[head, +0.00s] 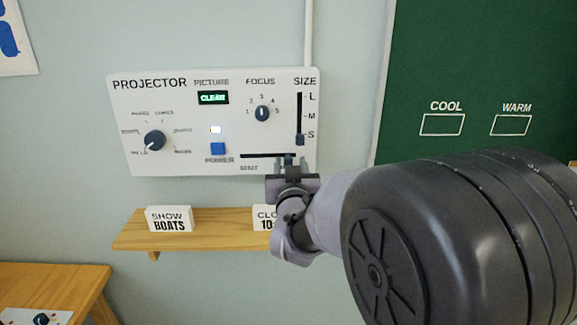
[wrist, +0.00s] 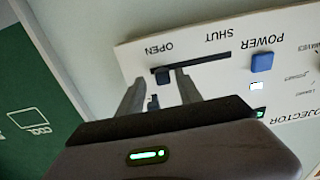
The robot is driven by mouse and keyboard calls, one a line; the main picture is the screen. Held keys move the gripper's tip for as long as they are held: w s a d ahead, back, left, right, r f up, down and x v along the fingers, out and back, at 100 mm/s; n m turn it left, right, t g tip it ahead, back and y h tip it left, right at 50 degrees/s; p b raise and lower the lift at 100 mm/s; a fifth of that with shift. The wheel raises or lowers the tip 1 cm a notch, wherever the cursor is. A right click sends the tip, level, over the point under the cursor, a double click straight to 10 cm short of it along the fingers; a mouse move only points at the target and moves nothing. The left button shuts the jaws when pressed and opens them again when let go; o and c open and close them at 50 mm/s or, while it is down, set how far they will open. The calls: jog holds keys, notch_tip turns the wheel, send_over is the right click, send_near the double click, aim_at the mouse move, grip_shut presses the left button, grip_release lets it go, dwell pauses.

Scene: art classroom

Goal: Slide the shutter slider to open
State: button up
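The shutter slot (head: 262,155) runs level along the lower right of the white projector panel (head: 180,100). Its SHUT label is at the left end in the head view. The wrist view, which is upside down, shows the slot (wrist: 205,62) with both OPEN and SHUT labels. The dark blue slider knob (wrist: 163,76) is at the OPEN end there. My gripper (head: 288,166) is at that end of the slot, hiding the OPEN label in the head view. In the wrist view my gripper (wrist: 158,78) is open, with fingers apart on either side of the knob.
The blue power button (head: 218,149) with a lit lamp is left of the slot. The size slider (head: 300,139) stands just above my gripper, near S. Below is a wooden shelf (head: 215,236) with a SHOW BOATS card (head: 169,219) and a partly hidden card (head: 263,217).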

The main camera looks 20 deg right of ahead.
jog(key=b+v, duration=0.6)
jog(key=v, duration=1.1)
jog(key=shift+s, duration=0.2)
jog(key=shift+a, duration=0.1)
jog(key=s+a+f+n+g+y, duration=0.1)
jog(key=s+a+f+g+y, duration=0.2)
jog(key=a+f+y, duration=0.35)
jog(key=s+f+m+g, duration=0.1)
jog(key=s+f+g, duration=0.3)
jog(key=s, duration=0.3)
jog(key=s+a+f+g+y, duration=0.1)
jog(key=s+f+g, duration=0.3)
jog(key=s, duration=0.4)
jog(key=shift+f+m, duration=0.4)
jog(key=shift+f, duration=0.35)
